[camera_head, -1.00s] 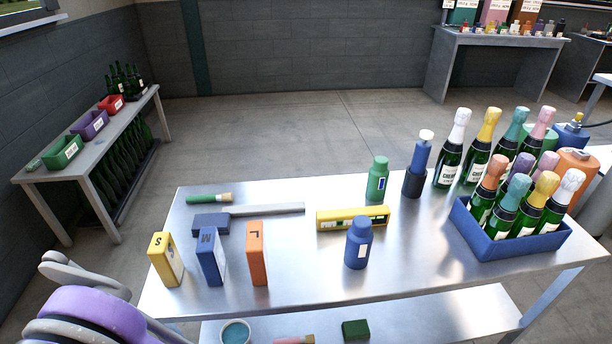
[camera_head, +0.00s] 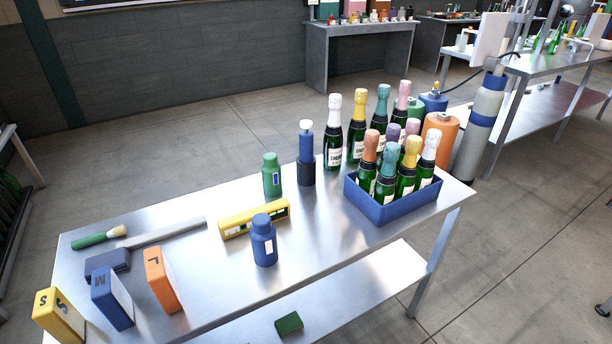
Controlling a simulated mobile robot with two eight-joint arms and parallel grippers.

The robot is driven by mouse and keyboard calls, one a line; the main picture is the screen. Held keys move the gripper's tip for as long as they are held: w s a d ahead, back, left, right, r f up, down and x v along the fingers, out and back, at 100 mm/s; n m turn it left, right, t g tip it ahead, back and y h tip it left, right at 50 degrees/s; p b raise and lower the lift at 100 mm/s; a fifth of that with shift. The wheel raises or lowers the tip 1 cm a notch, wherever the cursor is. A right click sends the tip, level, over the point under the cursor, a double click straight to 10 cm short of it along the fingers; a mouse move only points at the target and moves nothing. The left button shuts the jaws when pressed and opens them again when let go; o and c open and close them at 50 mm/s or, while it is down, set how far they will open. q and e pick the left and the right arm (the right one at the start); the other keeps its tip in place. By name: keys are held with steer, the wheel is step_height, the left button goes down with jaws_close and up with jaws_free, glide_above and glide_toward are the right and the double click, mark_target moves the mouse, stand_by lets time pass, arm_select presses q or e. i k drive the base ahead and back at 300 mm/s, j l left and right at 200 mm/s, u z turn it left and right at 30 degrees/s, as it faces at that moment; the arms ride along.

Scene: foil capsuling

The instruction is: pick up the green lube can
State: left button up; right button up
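A green bottle-shaped can (camera_head: 272,177) with a green cap and a small blue-edged label stands upright on the metal table (camera_head: 205,283), left of a blue cylinder in a dark holder (camera_head: 306,172). Another green rounded container (camera_head: 416,110) stands behind the champagne bottles, partly hidden by them. I cannot tell for certain which of the two is the lube can. Neither of my grippers is in view.
A blue bottle (camera_head: 264,243) and a yellow level (camera_head: 238,222) stand near the green can. A blue crate (camera_head: 385,212) of foil-topped bottles sits right. S, M and L boxes (camera_head: 163,280) stand front left. An orange tank (camera_head: 440,137) is behind the crate.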

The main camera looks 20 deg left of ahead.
mark_target(270, 170)
steer(key=u, duration=1.05)
steer(key=l, duration=0.1)
